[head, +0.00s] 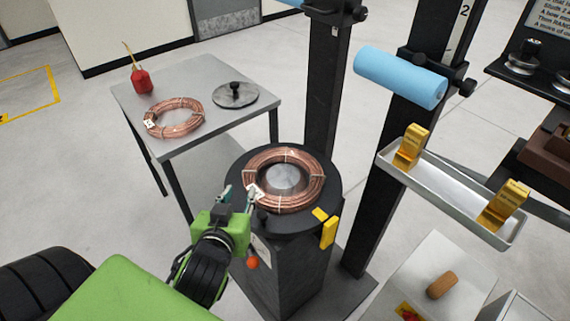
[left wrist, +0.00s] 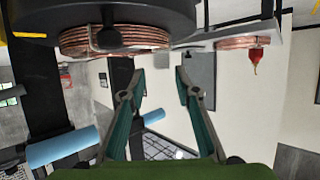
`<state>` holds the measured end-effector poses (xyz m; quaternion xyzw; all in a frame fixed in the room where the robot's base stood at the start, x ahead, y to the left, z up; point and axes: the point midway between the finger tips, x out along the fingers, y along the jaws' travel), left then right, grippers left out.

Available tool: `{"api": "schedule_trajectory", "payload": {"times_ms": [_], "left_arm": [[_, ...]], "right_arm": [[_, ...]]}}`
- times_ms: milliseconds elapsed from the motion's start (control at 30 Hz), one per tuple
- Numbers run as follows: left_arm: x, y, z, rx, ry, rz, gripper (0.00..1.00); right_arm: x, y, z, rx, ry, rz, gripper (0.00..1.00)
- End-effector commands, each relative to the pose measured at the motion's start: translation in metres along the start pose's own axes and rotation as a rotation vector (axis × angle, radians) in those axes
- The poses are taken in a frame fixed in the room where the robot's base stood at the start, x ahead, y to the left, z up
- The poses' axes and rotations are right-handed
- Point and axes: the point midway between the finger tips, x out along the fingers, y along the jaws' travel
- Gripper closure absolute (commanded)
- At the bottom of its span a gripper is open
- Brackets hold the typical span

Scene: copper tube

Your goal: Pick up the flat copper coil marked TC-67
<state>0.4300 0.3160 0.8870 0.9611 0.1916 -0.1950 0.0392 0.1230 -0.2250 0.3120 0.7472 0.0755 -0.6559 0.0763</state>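One flat copper coil (head: 312,192) lies on a round black turntable (head: 328,212) on a dark pedestal, with a pale tag at its near left edge. A second copper coil (head: 178,131) lies on the grey side table (head: 207,132), with a white tag at its left. I cannot read either tag, so I cannot tell which coil is TC-67. My left gripper (head: 239,191) is open and empty at the near left edge of the turntable coil. In the left wrist view, upside down, its fingers (left wrist: 160,74) are apart and that coil (left wrist: 125,39) shows beyond them. My right gripper is not in view.
A red bottle (head: 141,80) and a dark disc with a knob (head: 235,95) share the side table. Black posts (head: 327,90) rise behind the turntable. A blue roll (head: 400,77) and a metal tray (head: 455,196) with brass weights stand at right.

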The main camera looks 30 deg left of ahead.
Motion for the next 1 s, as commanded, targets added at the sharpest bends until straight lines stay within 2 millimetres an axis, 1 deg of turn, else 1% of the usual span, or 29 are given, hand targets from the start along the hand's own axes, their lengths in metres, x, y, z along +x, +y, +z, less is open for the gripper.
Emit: {"api": "schedule_trajectory", "payload": {"times_ms": [67,167,200,300,400,500,633,733,900,1000], "left_arm": [[0.011,0.000,0.001,0.001,0.004,0.001,0.71],[0.029,-0.001,0.001,0.002,0.005,-0.001,0.71],[0.037,0.000,-0.001,0.003,0.003,0.000,0.71],[0.057,0.000,-0.001,0.003,0.002,-0.001,0.71],[0.071,0.000,0.000,0.003,0.001,0.000,0.71],[0.080,0.000,0.000,0.001,0.001,0.000,0.71],[0.087,-0.001,0.000,0.002,0.001,0.000,0.71],[0.101,-0.002,0.002,0.003,0.000,-0.001,0.71],[0.125,-0.002,0.003,0.002,0.002,0.000,0.71],[0.133,-0.002,0.004,0.001,0.001,0.000,0.71]], "right_arm": [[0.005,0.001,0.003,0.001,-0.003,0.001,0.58],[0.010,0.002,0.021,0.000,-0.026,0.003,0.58],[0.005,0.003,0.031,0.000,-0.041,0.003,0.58],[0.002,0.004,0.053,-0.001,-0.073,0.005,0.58],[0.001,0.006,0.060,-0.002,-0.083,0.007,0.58],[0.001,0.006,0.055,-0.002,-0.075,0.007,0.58],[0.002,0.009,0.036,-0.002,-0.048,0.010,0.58],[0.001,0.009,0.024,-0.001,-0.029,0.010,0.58],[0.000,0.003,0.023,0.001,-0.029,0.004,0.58],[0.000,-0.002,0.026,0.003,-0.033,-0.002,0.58]]}}
